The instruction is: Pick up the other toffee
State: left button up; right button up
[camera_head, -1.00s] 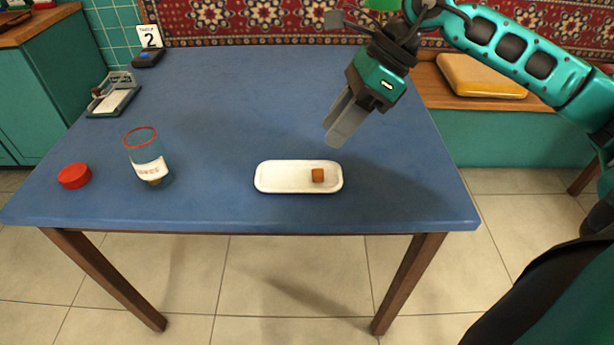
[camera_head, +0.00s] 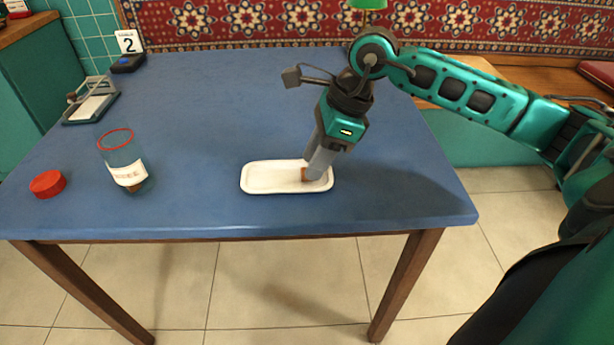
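A brown toffee (camera_head: 304,174) sits at the right end of the white tray (camera_head: 262,188) and is partly hidden by my fingers. My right gripper (camera_head: 315,175) points down at the tray, its grey fingertips right at the toffee. The fingers overlap in this view, so whether they are closed on it does not show. A clear jar (camera_head: 116,153) with a red rim and white label stands upright on the left of the table, with something brown low in it. My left gripper is not in view.
A red lid (camera_head: 48,184) lies on the blue table (camera_head: 225,110) left of the jar. A small metal-framed stand (camera_head: 92,102) and a card marked 2 (camera_head: 128,42) are at the far left. The table's middle is clear.

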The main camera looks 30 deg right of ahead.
jog(key=shift+x, duration=0.8)
grip_shut()
